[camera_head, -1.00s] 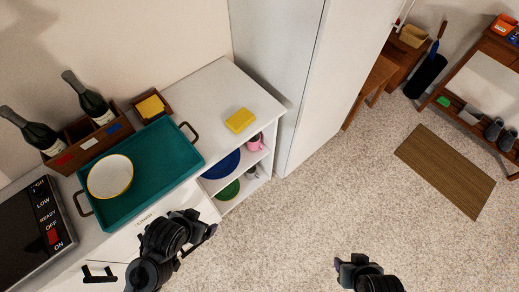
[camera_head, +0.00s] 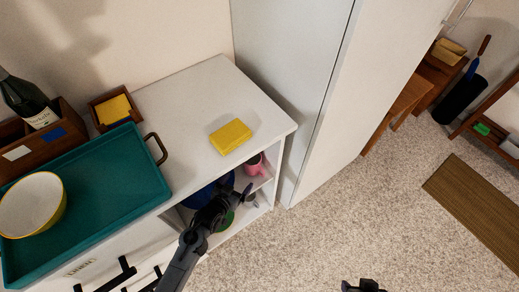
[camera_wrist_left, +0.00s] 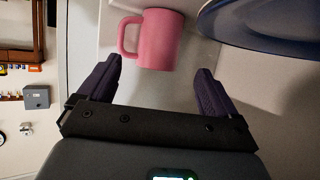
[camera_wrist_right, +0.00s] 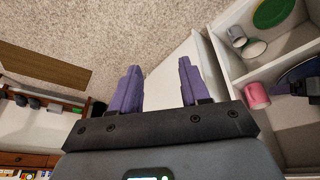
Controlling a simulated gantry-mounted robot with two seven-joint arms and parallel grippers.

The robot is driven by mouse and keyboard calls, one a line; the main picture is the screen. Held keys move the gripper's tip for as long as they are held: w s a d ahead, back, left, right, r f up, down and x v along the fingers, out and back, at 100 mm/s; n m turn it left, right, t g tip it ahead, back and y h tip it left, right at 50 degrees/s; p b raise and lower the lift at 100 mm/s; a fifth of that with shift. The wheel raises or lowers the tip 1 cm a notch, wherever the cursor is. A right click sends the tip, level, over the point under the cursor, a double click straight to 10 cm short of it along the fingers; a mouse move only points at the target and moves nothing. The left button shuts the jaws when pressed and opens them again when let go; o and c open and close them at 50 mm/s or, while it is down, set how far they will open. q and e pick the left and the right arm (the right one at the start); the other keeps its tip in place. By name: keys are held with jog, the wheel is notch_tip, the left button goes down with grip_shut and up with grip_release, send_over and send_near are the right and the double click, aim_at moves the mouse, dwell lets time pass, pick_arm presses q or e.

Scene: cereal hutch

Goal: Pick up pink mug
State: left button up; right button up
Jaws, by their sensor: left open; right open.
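The pink mug (camera_head: 254,165) stands on the upper shelf of the open white hutch, near its right side. In the left wrist view the pink mug (camera_wrist_left: 160,38) lies just ahead, between and beyond the open fingers of my left gripper (camera_wrist_left: 154,85), with its handle to the left; no contact shows. My left gripper (camera_head: 233,197) is at the shelf opening in the head view. The right wrist view also shows the pink mug (camera_wrist_right: 256,95) on the shelf, off to the right. My right gripper (camera_wrist_right: 157,85) is open and empty, away from the hutch.
A blue plate (camera_wrist_left: 270,22) is beside the mug. The shelf below holds a green plate (camera_wrist_right: 273,12) and a grey mug (camera_wrist_right: 237,36). A yellow sponge (camera_head: 230,136) sits on the countertop. A tall white cabinet (camera_head: 330,130) borders the hutch; open carpet lies in front.

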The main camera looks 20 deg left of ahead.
aim_at(248, 170)
pick_arm(q)
jog(key=shift+w+f, duration=0.35)
jog(key=shift+w, duration=0.3)
jog(key=shift+w+d+f+b, duration=0.25)
jog(key=shift+w+f+b, duration=0.5)
jog(key=shift+f+b, duration=0.3)
jog(key=shift+w, duration=0.4)
jog(key=shift+w+d+f+b, duration=0.1)
jog(key=shift+w+b, duration=0.5)
jog(key=shift+w, duration=0.3)
jog(key=shift+w+f+b, duration=0.2)
jog(key=shift+w+b, duration=0.1)
jog(key=shift+b, duration=0.1)
jog(key=b+x, duration=0.2)
jog(key=x, duration=0.1)
jog(key=shift+w+b, duration=0.3)
jog(key=shift+w, duration=0.3)
pick_arm(e)
notch_tip(248, 170, down, 8)
jog(key=s, duration=0.1)
jog(key=shift+s+r, duration=0.15)
pick_arm(q)
jog(key=shift+s, duration=0.1)
